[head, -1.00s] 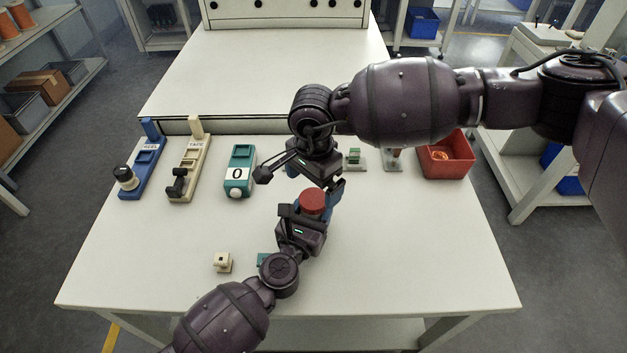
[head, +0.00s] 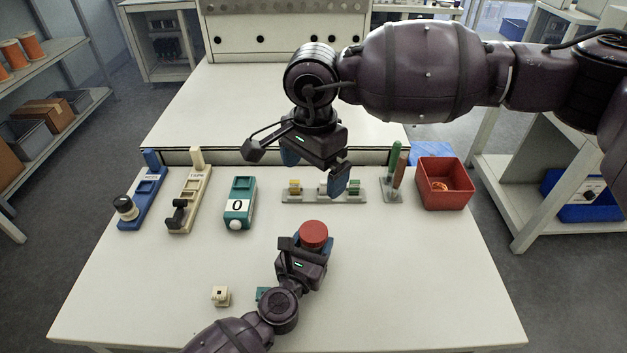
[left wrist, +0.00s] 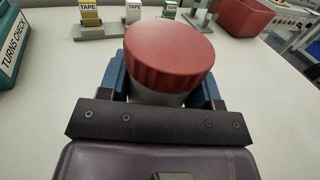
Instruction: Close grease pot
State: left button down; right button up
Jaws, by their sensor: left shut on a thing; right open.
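The grease pot has a red ribbed lid (head: 313,234) on top, and the lid also shows in the left wrist view (left wrist: 168,52). My left gripper (head: 304,254) is shut on the pot's pale body (left wrist: 150,96), with blue fingers on either side below the lid. The lid looks slightly tilted in the wrist view; I cannot tell how tightly it is on. My right gripper (head: 314,171) is open and empty, above and behind the pot, apart from the lid. Most of the pot body is hidden by my left gripper.
Behind stand a blue stand (head: 142,193), a cream stand (head: 188,198), a teal turns counter (head: 240,202), a tape rack (head: 325,196), pens in a holder (head: 393,182) and a red bin (head: 446,183). A small cream block (head: 221,295) lies front left. The right table is clear.

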pick_arm(q)
jog(key=shift+c, duration=1.1)
grip_release()
jog(key=v, duration=1)
jog(key=shift+s+a+b, duration=0.2)
jog(key=shift+s+b, duration=0.15)
